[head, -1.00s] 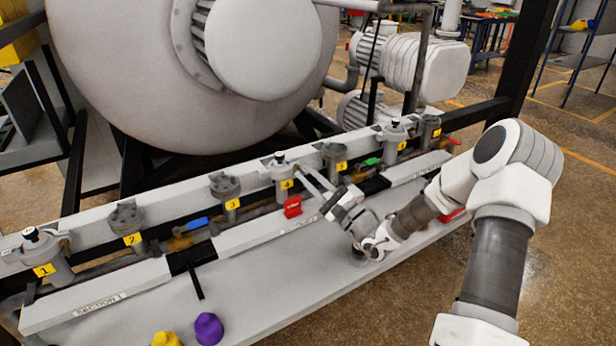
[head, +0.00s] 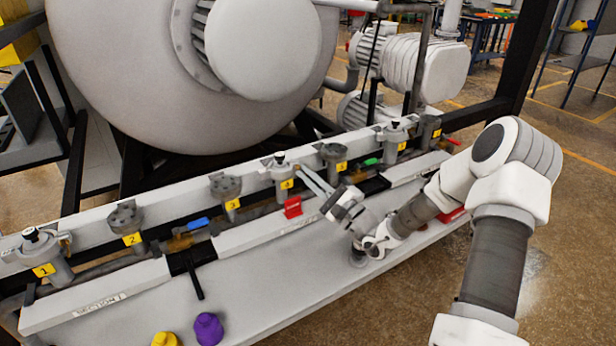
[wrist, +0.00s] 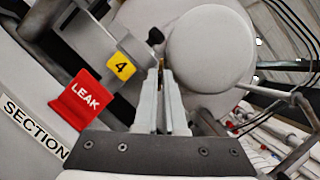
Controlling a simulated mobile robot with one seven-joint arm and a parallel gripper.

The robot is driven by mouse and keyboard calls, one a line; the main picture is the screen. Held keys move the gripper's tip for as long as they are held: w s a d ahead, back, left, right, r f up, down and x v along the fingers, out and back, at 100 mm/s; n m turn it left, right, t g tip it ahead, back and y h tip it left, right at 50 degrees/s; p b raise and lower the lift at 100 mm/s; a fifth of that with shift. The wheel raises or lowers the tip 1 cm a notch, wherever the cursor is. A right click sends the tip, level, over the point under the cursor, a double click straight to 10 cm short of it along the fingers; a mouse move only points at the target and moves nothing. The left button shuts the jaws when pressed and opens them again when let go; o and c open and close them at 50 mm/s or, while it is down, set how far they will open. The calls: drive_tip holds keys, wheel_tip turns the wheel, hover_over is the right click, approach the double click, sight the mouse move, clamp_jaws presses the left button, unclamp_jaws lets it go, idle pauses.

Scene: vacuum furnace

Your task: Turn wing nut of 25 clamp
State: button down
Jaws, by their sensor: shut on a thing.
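My gripper (head: 299,170) reaches in from the right, with its long pale fingertips at the right side of the grey unit (head: 279,170) with yellow label 4. In the wrist view my gripper (wrist: 160,73) has its fingers close together, shut on a small part at their tips. This is where the clamp's wing nut would sit, but the fingers hide it, and its shape and angle cannot be made out. The clamp itself cannot be clearly told apart. The yellow label 4 (wrist: 121,66) is just left of the fingertips.
A red LEAK tag (head: 292,207) hangs below unit 4, close to the fingers, and shows large at left in the wrist view (wrist: 82,101). Neighbouring units 3 (head: 226,188) and 5 (head: 334,157) flank it. The big pale furnace vessel (head: 180,110) stands behind. The front shelf (head: 270,270) is mostly bare.

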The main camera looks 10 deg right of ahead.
drive_tip(key=n+g+b, duration=0.1)
drive_tip(key=n+g, duration=0.1)
drive_tip(key=n, duration=0.2)
drive_tip(key=shift+d+y, duration=0.1)
drive_tip(key=shift+y, duration=0.3)
drive_tip(key=n+g+b, duration=0.1)
drive_tip(key=n+b, duration=0.1)
drive_tip(key=n, duration=0.1)
drive_tip(key=shift+r, duration=0.1)
drive_tip(key=n+b, duration=0.1)
drive_tip(key=n+g+b, duration=0.1)
drive_tip(key=n+b, duration=0.1)
drive_tip(key=shift+r+n+h, duration=0.25)
drive_tip(key=shift+n+h, duration=0.05)
drive_tip(key=shift+n, duration=0.1)
drive_tip(key=shift+b, duration=0.35)
drive_tip(key=c, duration=1.3)
unclamp_jaws()
drive_tip(key=shift+o, duration=0.2)
drive_tip(key=shift+d, duration=0.1)
drive_tip(key=p+v, duration=0.1)
drive_tip(key=v, duration=1.6)
drive_tip(key=shift+d+r, duration=0.15)
drive_tip(key=shift+r, duration=0.2)
